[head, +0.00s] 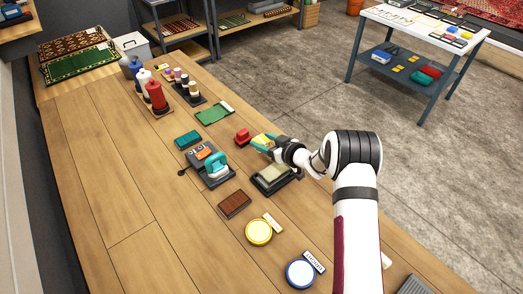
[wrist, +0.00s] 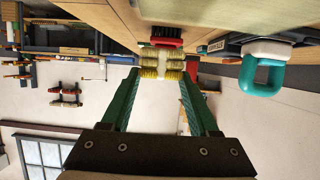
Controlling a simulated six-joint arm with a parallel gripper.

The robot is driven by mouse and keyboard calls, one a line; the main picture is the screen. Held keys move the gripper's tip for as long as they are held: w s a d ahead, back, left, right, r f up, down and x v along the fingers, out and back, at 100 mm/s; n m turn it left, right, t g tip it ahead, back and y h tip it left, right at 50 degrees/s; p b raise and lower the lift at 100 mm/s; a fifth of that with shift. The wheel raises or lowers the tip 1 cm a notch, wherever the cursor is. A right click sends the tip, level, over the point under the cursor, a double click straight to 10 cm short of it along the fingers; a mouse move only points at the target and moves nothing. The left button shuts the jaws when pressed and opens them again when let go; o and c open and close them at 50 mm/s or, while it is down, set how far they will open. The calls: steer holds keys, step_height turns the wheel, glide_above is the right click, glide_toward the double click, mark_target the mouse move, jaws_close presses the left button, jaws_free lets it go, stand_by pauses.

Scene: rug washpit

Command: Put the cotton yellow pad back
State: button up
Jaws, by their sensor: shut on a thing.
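My gripper (head: 264,147) is over the bench, its green fingers reaching left past the black tray. In the wrist view its fingertips (wrist: 160,74) stand apart on either side of a ribbed yellow pad (wrist: 162,62), held between them. The yellow pad also shows at the fingertips in the head view (head: 262,139), partly covered by the fingers. A red brush (head: 243,136) is just beyond the pad. A black tray (head: 258,186) with a pale cream surface lies near and below my wrist.
A teal-handled block (head: 217,163) stands on a grey base left of my gripper. A brown block (head: 235,204), a yellow round tin (head: 259,232) and a blue one (head: 300,273) lie nearer. A green mat (head: 211,115) and bottles (head: 156,96) lie farther back. The bench's left side is clear.

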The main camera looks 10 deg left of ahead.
steer(key=shift+a+f, duration=0.2)
steer(key=shift+f, duration=0.95)
steer(key=shift+a+f, duration=0.2)
steer(key=shift+f, duration=0.9)
steer(key=shift+f, duration=0.1)
steer(key=o, duration=1.3)
steer(key=shift+w, duration=0.1)
steer(key=shift+o, duration=0.2)
